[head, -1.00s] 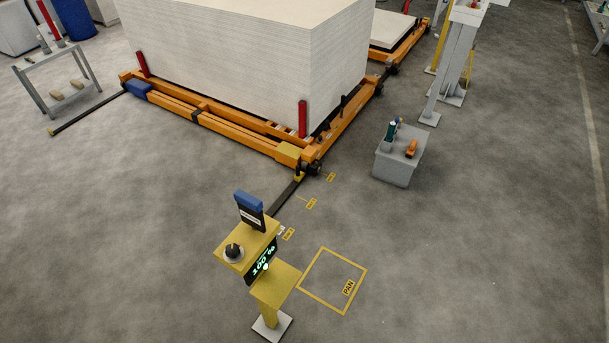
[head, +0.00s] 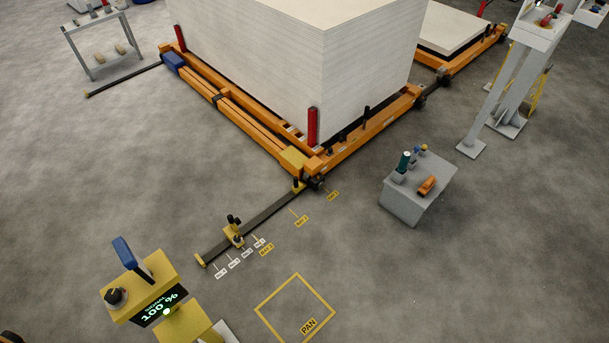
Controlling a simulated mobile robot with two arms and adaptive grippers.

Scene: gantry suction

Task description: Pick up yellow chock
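A small yellow block with black upright parts (head: 233,236), which looks like the yellow chock, sits on the dark floor rail (head: 262,213). It is beside the small floor labels. A second small yellow piece with a dark upright part (head: 298,186) is on the rail close to the orange cart's wheel; I cannot tell whether it is a chock too. Neither of my grippers is in view.
A yellow control post (head: 140,285) with a display stands at the lower left. The orange cart (head: 235,112) bears a large pale stack (head: 270,75). A grey block (head: 405,205) with small items stands at right. The yellow-outlined PAN square (head: 275,300) is empty.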

